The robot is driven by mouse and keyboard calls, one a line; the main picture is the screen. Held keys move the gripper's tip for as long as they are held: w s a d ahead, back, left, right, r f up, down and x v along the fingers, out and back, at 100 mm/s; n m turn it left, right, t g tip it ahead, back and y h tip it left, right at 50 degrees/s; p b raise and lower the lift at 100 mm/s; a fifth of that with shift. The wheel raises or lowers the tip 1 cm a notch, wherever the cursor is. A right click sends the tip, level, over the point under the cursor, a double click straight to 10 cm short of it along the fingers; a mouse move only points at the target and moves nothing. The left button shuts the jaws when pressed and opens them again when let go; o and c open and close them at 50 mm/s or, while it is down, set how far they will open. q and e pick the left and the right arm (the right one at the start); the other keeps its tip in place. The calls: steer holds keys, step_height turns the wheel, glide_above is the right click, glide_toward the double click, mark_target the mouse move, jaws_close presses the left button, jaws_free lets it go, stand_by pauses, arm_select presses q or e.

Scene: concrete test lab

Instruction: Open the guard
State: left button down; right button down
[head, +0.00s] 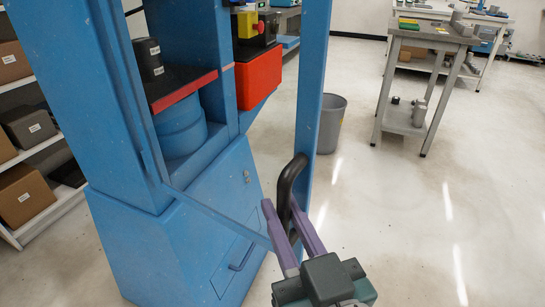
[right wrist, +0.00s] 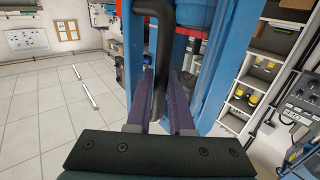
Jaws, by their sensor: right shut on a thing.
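The guard (head: 312,100) is a blue frame hinged on the blue machine (head: 115,110). It stands swung out from the machine, with a gap between its upright and the machine body. Its black curved handle (head: 291,180) is on the upright near the lower end. My right gripper (head: 286,212) has its purple fingers on either side of the handle and is shut on it. In the right wrist view the handle (right wrist: 163,45) runs down between the two fingers (right wrist: 162,88). My left gripper is in neither view.
A grey bin (head: 331,122) stands on the floor behind the guard. A grey workbench (head: 430,36) with small parts is at the upper right. Shelves with boxes (head: 25,195) are at the left. The floor at the right is clear.

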steer(key=shift+f, duration=0.1)
stand_by(0.3)
steer(key=c, duration=0.8)
jaws_free()
steer(key=shift+a, duration=0.1)
steer(key=p+v, duration=0.1)
steer(key=v, duration=0.9)
steer(key=shift+w, duration=0.1)
